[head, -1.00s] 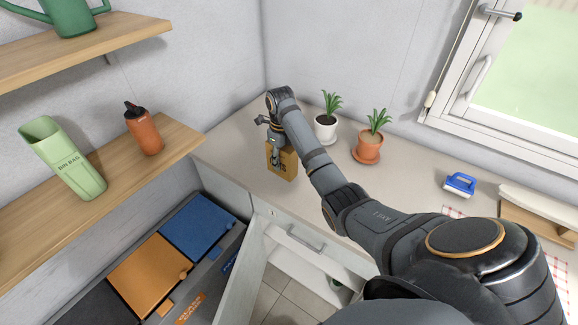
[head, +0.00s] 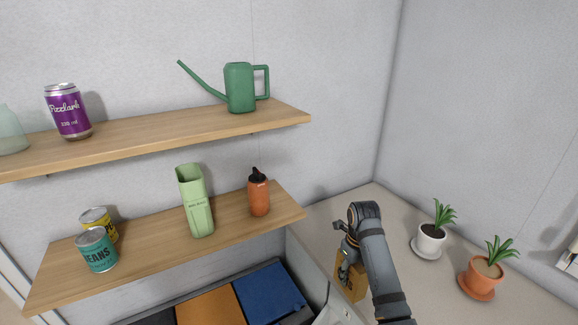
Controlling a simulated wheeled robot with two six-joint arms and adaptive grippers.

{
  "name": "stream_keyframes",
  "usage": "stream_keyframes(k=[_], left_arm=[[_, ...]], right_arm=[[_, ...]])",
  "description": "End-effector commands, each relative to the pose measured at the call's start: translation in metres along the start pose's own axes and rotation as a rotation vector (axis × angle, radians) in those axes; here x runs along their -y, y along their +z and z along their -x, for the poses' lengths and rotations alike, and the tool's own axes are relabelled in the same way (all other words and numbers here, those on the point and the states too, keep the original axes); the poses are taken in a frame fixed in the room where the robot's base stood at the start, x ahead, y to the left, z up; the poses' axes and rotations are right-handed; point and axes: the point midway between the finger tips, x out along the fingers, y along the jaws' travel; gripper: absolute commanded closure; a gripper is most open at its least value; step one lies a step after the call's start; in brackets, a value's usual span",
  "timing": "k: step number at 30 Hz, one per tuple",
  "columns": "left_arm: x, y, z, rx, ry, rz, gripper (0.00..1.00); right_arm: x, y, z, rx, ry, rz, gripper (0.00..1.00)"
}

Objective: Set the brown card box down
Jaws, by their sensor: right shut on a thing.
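The brown card box (head: 349,287) is at the lower right of the head view, at the left part of the grey counter (head: 327,222). My right gripper (head: 346,268) is shut on the brown card box from above, and the gripper and arm hide part of it. The box looks upright. I cannot tell whether its base touches the counter. My left gripper is not in view.
A white-potted plant (head: 431,238) and a terracotta-potted plant (head: 481,275) stand right of my arm. Coloured bin lids (head: 268,290) lie below.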

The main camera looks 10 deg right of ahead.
Motion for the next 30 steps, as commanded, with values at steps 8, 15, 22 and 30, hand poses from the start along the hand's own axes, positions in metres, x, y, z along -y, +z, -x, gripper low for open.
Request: stream_keyframes(k=[8,15,22,30], left_arm=[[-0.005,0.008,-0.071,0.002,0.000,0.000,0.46],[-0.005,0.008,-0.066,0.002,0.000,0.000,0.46],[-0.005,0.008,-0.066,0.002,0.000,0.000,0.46],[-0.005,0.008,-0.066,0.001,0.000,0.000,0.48]], right_arm=[[0.000,0.000,-0.071,0.001,0.000,0.000,0.89],[0.000,0.000,-0.066,0.000,0.000,0.000,0.89],[0.000,0.000,-0.067,0.000,0.000,0.000,0.89],[0.000,0.000,-0.067,0.000,0.000,0.000,0.89]])
